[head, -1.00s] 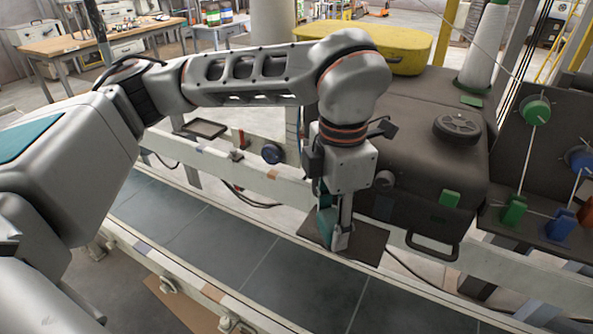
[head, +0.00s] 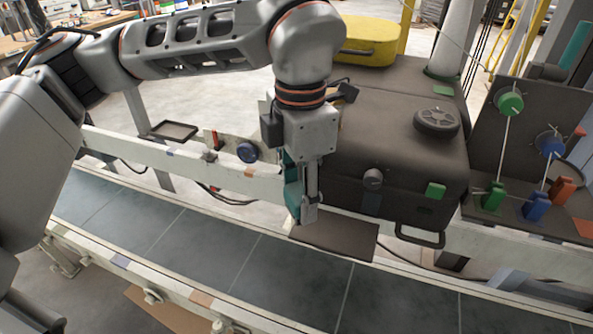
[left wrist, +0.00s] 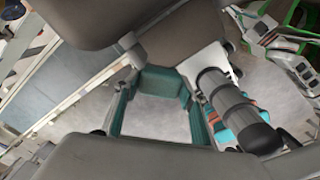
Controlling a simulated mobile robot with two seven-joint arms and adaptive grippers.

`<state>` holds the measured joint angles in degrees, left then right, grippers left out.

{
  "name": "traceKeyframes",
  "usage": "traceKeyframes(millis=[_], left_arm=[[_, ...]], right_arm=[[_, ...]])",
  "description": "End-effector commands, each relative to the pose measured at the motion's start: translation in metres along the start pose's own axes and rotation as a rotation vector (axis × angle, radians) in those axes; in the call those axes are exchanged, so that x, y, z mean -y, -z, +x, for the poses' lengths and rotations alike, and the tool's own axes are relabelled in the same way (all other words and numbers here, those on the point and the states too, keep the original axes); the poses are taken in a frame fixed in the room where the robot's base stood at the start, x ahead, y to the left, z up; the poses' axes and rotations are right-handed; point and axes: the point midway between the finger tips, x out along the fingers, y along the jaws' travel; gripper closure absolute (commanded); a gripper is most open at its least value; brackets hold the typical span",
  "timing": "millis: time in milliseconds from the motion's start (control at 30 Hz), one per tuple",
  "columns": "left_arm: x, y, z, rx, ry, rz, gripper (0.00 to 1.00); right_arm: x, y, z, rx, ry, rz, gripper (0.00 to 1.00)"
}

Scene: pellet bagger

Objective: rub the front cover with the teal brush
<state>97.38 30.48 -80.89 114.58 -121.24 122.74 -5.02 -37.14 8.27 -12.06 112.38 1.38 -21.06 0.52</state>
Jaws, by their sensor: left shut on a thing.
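My left gripper (head: 306,210) points down beside the front of the dark machine, above the left end of a dark flat plate. It is shut on the teal brush (head: 292,192), which shows as a teal piece at the left of the fingers. In the left wrist view a teal piece (left wrist: 165,84) spans between the fingers; the bristles cannot be made out. The front cover (head: 400,204) seems to be the dark front face of the machine, just right of the gripper. I cannot tell whether the brush touches it. My right gripper is not in view.
The dark plate (head: 335,238) lies at the conveyor's far rail. The conveyor belt (head: 215,250) is clear. The machine front has a knob (head: 373,178), a green block (head: 435,190) and a handle (head: 420,239). Coloured levers (head: 536,205) stand at right. A yellow case (head: 365,42) is behind.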

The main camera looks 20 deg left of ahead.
Motion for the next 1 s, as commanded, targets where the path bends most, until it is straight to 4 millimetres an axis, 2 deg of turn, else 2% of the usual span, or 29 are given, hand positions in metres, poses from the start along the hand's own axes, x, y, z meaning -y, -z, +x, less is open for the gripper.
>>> traceKeyframes(millis=[100, 300, 1000], left_arm=[[0.003, -0.001, -0.014, 0.002, -0.002, 0.002, 0.79], [0.006, -0.002, -0.028, 0.001, -0.001, 0.003, 0.79], [0.007, -0.002, -0.029, 0.0, 0.0, 0.004, 0.79]], right_arm=[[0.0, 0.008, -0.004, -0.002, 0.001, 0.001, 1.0], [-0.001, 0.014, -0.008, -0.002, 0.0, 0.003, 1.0], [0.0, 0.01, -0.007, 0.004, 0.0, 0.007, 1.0]])
